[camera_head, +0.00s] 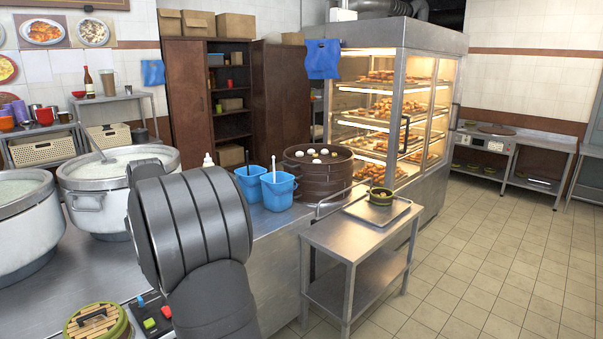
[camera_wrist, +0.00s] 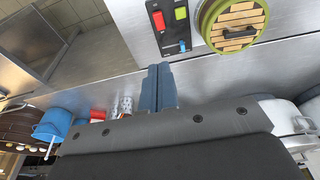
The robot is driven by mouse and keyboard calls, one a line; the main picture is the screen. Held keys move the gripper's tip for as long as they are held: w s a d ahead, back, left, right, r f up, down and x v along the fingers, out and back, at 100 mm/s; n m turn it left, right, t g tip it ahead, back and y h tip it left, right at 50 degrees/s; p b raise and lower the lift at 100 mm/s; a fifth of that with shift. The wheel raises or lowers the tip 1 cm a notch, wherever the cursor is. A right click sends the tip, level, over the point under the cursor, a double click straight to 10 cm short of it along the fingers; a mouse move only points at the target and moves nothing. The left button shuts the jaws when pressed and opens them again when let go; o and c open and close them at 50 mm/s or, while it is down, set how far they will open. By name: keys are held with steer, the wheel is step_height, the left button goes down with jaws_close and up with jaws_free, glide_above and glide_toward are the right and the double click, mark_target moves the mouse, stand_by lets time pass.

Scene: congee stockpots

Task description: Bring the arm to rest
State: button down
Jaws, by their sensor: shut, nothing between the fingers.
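My gripper (camera_wrist: 160,72) shows in the wrist view as two blue-grey fingers pressed together, with nothing between them. It is apart from everything, with the metal counter (camera_wrist: 100,72) behind it. In the head view my dark grey arm rises from the bottom centre, bent over the counter, and hides the gripper. The arm also covers part of the counter and the right side of the nearer stockpot area.
Two stockpots of congee (camera_head: 85,202) (camera_head: 22,238) stand left of my arm. A control box (camera_head: 152,318) and a green-rimmed steamer (camera_head: 97,322) lie low in front. Blue buckets (camera_head: 278,192), a large brown steamer (camera_head: 318,178) and a side table (camera_head: 350,243) are to the right.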

steer(key=shift+w+a+f, duration=0.15)
steer(key=shift+f, duration=1.1)
steer(key=shift+w+a+f, duration=0.1)
steer(key=shift+f, duration=1.1)
